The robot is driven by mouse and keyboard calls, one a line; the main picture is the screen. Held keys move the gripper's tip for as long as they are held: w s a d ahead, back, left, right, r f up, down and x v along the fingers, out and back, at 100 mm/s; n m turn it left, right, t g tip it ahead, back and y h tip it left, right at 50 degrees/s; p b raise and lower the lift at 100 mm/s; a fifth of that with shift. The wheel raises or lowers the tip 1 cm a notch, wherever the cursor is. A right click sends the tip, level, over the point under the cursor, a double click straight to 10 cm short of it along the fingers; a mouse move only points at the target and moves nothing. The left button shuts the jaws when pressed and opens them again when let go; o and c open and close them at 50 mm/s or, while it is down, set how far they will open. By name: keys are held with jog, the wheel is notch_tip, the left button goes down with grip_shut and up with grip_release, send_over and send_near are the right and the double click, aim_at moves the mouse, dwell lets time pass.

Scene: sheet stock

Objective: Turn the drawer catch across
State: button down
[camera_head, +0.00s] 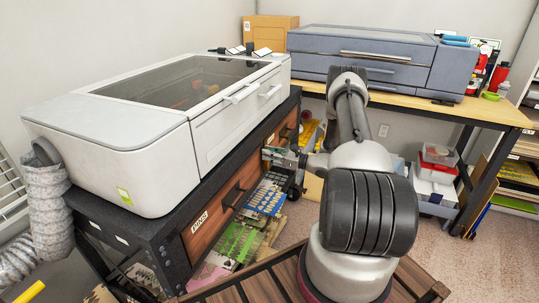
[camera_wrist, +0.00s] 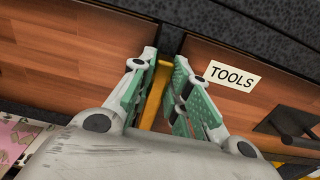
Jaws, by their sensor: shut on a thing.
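The drawer catch (camera_wrist: 156,98) is a narrow yellow bar in the wrist view, at the dark post between two wooden drawer fronts. My gripper (camera_wrist: 166,76) has its green-padded fingers on either side of the bar and is shut on it. The bar points down and slightly left in that picture. Its lower end is hidden by my gripper's body. The drawer front marked TOOLS (camera_wrist: 225,50) is to the right, and a plain drawer front (camera_wrist: 65,60) is to the left. In the head view my gripper (camera_head: 284,160) is at the bench front, and I cannot make out the catch there.
A black drawer handle (camera_wrist: 287,124) stands out right of my gripper in the wrist view. A white machine (camera_head: 150,140) sits on the black bench above the drawers. Colourful sheets (camera_head: 240,240) lie below. A wooden table (camera_head: 480,110) with a blue-grey machine (camera_head: 400,70) stands behind.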

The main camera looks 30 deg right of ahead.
aim_at(259, 162)
jog(key=n, duration=0.3)
jog(key=s+a+n, duration=0.1)
jog(key=n, duration=0.2)
jog(key=f+n, duration=0.1)
jog(key=n, duration=0.2)
jog(key=shift+s+a, duration=0.2)
jog(key=shift+a, duration=0.2)
jog(key=n, duration=0.3)
jog(key=f+n, duration=0.1)
jog(key=shift+s+a+f, duration=0.1)
jog(key=shift+s+a, duration=0.15)
jog(key=shift+a, duration=0.05)
jog(key=shift+s+a+f+n, duration=0.1)
jog(key=shift+f+n, duration=0.2)
jog(key=shift+n, duration=0.9)
jog(key=shift+f+n, duration=0.3)
jog(key=shift+n, duration=0.9)
jog(key=c, duration=1.4)
grip_release()
jog(key=shift+o, duration=0.2)
